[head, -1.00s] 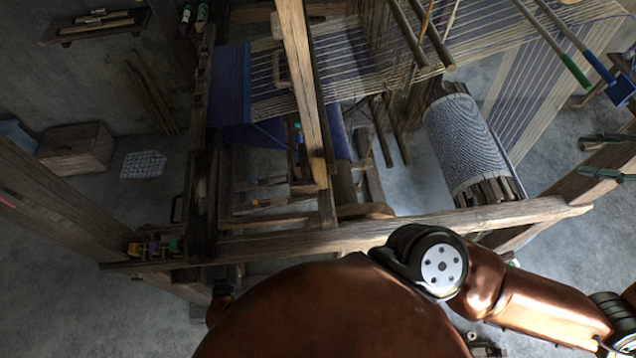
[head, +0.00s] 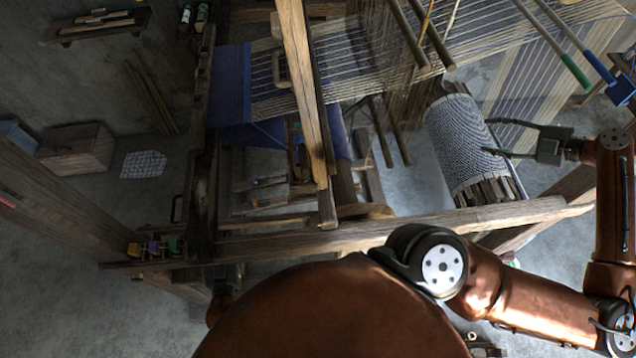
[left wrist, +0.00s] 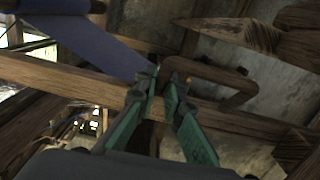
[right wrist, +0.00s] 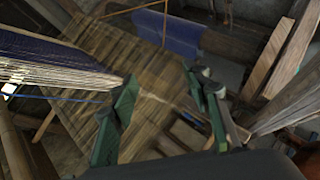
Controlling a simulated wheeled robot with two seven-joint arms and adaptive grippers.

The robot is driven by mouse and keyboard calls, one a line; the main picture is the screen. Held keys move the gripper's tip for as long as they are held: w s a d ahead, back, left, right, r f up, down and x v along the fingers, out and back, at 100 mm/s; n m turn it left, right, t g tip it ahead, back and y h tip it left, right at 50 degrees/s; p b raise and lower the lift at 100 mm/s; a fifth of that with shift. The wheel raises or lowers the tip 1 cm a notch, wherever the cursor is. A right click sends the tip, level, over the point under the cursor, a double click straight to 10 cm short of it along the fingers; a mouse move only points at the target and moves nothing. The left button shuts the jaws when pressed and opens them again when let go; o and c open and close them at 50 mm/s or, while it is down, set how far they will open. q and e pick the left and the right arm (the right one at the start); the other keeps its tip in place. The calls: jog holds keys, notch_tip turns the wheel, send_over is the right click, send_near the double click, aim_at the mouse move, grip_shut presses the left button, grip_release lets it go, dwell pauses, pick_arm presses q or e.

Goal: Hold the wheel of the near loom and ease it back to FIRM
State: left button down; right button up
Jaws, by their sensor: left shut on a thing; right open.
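The near loom's wooden frame (head: 400,230) fills the middle of the head view, with a patterned cloth roll (head: 465,150) at its right. I cannot pick out the wheel or its FIRM mark for certain. My left gripper (left wrist: 166,80) shows in the left wrist view only, shut at a brown bent wooden bar (left wrist: 215,68); the fingers cover the held part, and I cannot tell if it belongs to the wheel. My right gripper (head: 487,136) is open and empty beside the roll's right edge; contact cannot be told. It is also open in the right wrist view (right wrist: 165,92).
Blue cloth (head: 232,85) and stretched warp threads (head: 340,65) cover the upper loom. A slanted post (head: 303,80) crosses the centre. Green- and blue-handled tools (head: 575,70) are at upper right.

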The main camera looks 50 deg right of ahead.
jog(key=w+a+f+m, duration=0.25)
jog(key=w+f, duration=0.25)
jog(key=f, duration=0.4)
jog(key=w+a+f+m, duration=0.1)
jog(key=w+a+f, duration=0.3)
jog(key=f, duration=0.5)
jog(key=s+a+f+n+g+y, duration=0.1)
jog(key=s+a+f+g+y, duration=0.1)
jog(key=a+f+g+y, duration=0.55)
jog(key=shift+w+a+f+t+y, duration=0.1)
jog(key=shift+w+a+f+t, duration=0.4)
jog(key=shift+w+a+f, duration=0.7)
jog(key=shift+w+a+f+t+y, duration=0.1)
jog(key=shift+w+a+f+t, duration=0.6)
jog(key=shift+a, duration=0.9)
jog(key=shift+w+a+f+t+y, duration=0.1)
jog(key=shift+w+a+f+t, duration=0.15)
jog(key=shift+w+a+f, duration=0.75)
jog(key=shift+s+a+f, duration=0.15)
jog(key=shift+s+a, duration=0.15)
jog(key=shift+a, duration=0.1)
jog(key=shift+c, duration=0.5)
